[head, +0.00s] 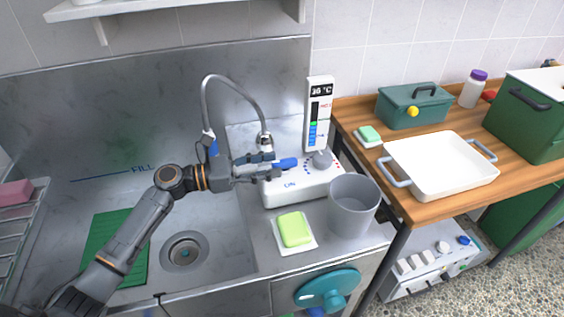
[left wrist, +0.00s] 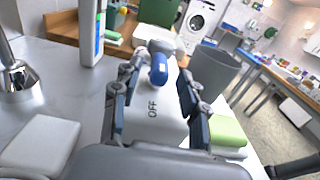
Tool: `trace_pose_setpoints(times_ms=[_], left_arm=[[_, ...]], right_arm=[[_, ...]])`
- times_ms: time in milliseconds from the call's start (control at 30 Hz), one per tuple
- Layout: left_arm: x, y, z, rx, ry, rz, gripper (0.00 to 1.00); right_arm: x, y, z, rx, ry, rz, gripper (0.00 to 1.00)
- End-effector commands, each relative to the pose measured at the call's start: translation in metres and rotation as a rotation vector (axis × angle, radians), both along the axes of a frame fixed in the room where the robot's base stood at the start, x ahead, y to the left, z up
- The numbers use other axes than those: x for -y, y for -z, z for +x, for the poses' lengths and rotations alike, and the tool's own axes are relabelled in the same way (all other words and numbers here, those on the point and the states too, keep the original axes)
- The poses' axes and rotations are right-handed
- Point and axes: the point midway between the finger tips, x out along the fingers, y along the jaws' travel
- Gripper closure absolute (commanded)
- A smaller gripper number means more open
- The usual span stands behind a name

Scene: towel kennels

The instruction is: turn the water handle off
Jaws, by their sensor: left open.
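The water handle is a bright blue lever (head: 288,162) on top of a white control box (head: 290,190) beside the sink. Its grey knob (head: 322,159) is at the lever's right end in the head view. My left gripper (head: 268,164) is open at the lever's left end. In the left wrist view the blue lever (left wrist: 158,70) lies between the fingertips, with a gap on both sides. Whether a finger touches it cannot be told. My right gripper is out of view.
A curved faucet (head: 236,88) stands behind the gripper. A temperature panel (head: 319,112) rises behind the box. A grey cup (head: 353,207) and green soap on a dish (head: 295,230) stand close in front. The sink drain (head: 184,251) lies at lower left.

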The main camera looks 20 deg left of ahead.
Motion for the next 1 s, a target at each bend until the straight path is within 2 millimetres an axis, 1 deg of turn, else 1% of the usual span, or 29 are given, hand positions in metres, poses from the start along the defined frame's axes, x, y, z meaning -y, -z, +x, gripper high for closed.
trace_pose_setpoints(times_ms=[33, 200, 400, 567, 1000], left_arm=[[-0.011, 0.001, -0.007, -0.002, -0.002, 0.003, 0.57], [-0.039, 0.001, -0.026, -0.003, 0.000, 0.003, 0.57], [-0.058, 0.001, -0.038, 0.000, 0.000, 0.002, 0.57], [-0.062, 0.000, -0.041, 0.000, 0.002, 0.001, 0.57], [-0.062, -0.001, -0.041, 0.000, 0.001, 0.001, 0.57]], right_arm=[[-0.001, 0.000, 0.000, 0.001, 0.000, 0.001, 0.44], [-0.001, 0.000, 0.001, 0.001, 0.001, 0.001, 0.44], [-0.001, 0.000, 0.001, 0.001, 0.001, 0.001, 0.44], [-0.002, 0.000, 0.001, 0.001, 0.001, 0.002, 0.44], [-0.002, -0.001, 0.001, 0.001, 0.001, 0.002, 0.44]])
